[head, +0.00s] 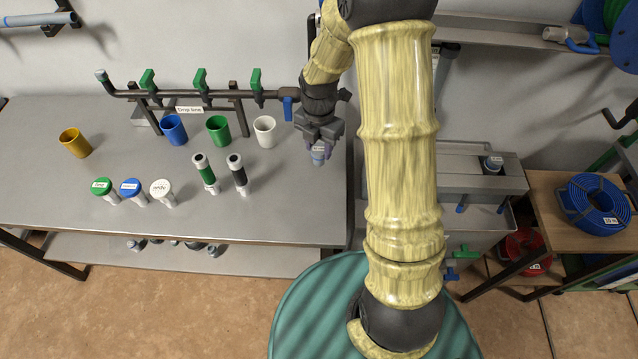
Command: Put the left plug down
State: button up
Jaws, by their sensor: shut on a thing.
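My gripper (321,150) is shut on a small grey-blue plug (318,157) with a pale label on it. It holds the plug near the right end of the grey bench (270,205), below the pipe's right end. The fingers hide part of the plug. I cannot tell whether the plug touches the bench top.
A white cup (265,132), green cup (218,130) and blue cup (173,130) stand left of my gripper. A black cylinder (238,173) and green cylinder (205,173) stand nearer. A dark pipe with green valves (200,95) runs behind. The bench's front right is clear.

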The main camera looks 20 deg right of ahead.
aim_at(319, 161)
jog(key=shift+f, duration=0.1)
jog(key=shift+f+p, duration=0.3)
jog(key=shift+f, duration=2.5)
jog(key=shift+f, duration=0.15)
jog(key=shift+f+p, duration=0.3)
jog(key=shift+f, duration=1.65)
jog(key=shift+f, duration=0.1)
jog(key=o, duration=1.1)
notch_tip(319, 161, up, 12)
jog(key=shift+r+b, duration=0.1)
jog(key=shift+b, duration=0.6)
